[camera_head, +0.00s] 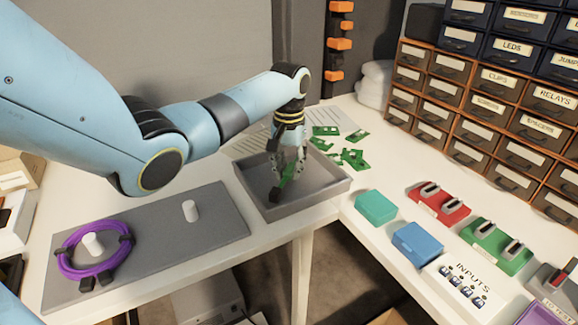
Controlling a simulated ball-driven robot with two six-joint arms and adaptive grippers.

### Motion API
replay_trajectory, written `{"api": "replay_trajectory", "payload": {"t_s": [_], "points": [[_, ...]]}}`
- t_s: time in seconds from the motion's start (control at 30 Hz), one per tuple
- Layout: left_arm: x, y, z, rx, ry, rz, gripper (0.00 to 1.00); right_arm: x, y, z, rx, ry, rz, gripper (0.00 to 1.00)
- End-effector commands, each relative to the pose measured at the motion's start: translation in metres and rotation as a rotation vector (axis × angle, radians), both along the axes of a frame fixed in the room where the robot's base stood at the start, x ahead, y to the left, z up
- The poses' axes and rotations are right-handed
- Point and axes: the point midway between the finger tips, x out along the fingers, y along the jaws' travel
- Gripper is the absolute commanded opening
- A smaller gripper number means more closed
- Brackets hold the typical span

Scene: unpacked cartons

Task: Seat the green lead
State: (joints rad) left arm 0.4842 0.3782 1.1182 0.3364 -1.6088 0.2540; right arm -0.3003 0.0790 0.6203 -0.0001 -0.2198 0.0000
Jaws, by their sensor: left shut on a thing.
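My left gripper (287,168) reaches down over the grey tray (328,188) in the middle of the table. It is shut on the green lead (284,184), of which a short green piece and a black plug (274,195) show below the fingers. The rest of the lead is hidden by the gripper. Whether the plug touches the tray floor I cannot tell. A green block (494,252) with metal-topped fittings stands on the right side. A white INPUTS panel (467,288) with several sockets is in front of it. My right gripper is not in view.
A purple cable coil (72,268) lies around a peg on the grey mat (150,250). Green circuit boards (352,157) lie behind the tray. A teal box (375,207), a blue box (417,243) and a red block (440,206) stand right. Labelled drawers (480,105) line the back right.

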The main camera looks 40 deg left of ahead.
Motion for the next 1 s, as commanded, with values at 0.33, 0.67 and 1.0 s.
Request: {"api": "replay_trajectory", "payload": {"t_s": [0.33,0.67,1.0], "points": [[0.0,0.0,-0.011,0.0,0.0,0.0,0.0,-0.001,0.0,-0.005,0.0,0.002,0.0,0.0],[0.0,0.0,-0.014,0.0,-0.001,0.0,0.4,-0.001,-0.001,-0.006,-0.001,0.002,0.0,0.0],[0.0,0.0,-0.014,0.0,-0.001,0.0,0.48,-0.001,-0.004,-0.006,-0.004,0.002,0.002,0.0]]}}
